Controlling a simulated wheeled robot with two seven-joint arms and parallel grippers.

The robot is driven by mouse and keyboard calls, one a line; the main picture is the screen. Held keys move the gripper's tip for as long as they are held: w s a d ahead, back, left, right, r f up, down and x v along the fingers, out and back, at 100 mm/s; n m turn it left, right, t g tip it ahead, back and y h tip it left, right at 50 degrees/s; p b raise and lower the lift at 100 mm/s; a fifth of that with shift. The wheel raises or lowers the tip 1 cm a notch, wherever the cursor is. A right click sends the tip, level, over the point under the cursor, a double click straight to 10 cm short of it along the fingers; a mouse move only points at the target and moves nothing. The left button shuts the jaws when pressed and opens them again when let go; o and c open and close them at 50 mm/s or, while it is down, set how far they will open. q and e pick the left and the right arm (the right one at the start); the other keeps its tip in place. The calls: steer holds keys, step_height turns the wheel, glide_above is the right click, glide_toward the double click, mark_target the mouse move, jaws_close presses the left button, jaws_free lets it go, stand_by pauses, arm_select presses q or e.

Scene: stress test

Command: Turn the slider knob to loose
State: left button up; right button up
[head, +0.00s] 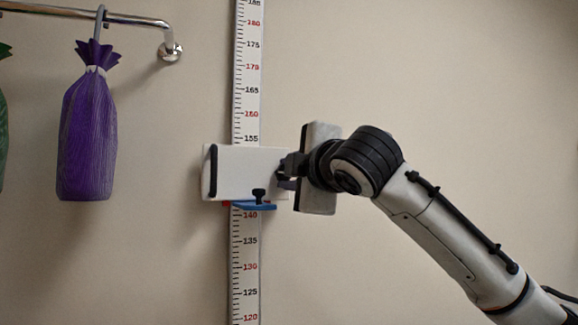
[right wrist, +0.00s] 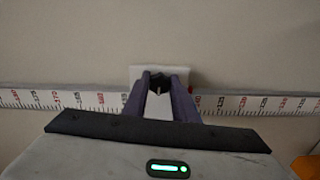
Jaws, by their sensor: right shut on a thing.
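The slider, a white block (head: 238,170), sits across the vertical wall ruler between about the 140 and 155 marks. A black pad runs down its left edge. In the right wrist view the white block (right wrist: 174,71) shows behind the fingertips. My right gripper (head: 286,172) reaches in from the right to the slider's right part. It is shut on the slider knob, a dark knob (right wrist: 158,80) between the fingertips in the right wrist view. The fingers hide most of the knob, and its turn is hard to read. My left gripper is out of view.
The ruler (head: 246,285) runs up the beige wall. A blue plate (head: 252,206) with a small black knob (head: 259,195) sits just under the slider. A purple bag (head: 87,145) hangs from a metal rail (head: 130,18) at the left. The wall between bag and slider is clear.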

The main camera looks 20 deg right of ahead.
steer(key=shift+r+n, duration=0.15)
steer(key=shift+n, duration=0.45)
steer(key=o, duration=1)
steer(key=shift+o, duration=0.2)
steer(key=shift+s, duration=0.1)
steer(key=s+b, duration=0.2)
steer(key=s, duration=0.8)
steer(key=shift+d+b, duration=0.2)
steer(key=shift+b, duration=0.15)
steer(key=shift+s, duration=0.1)
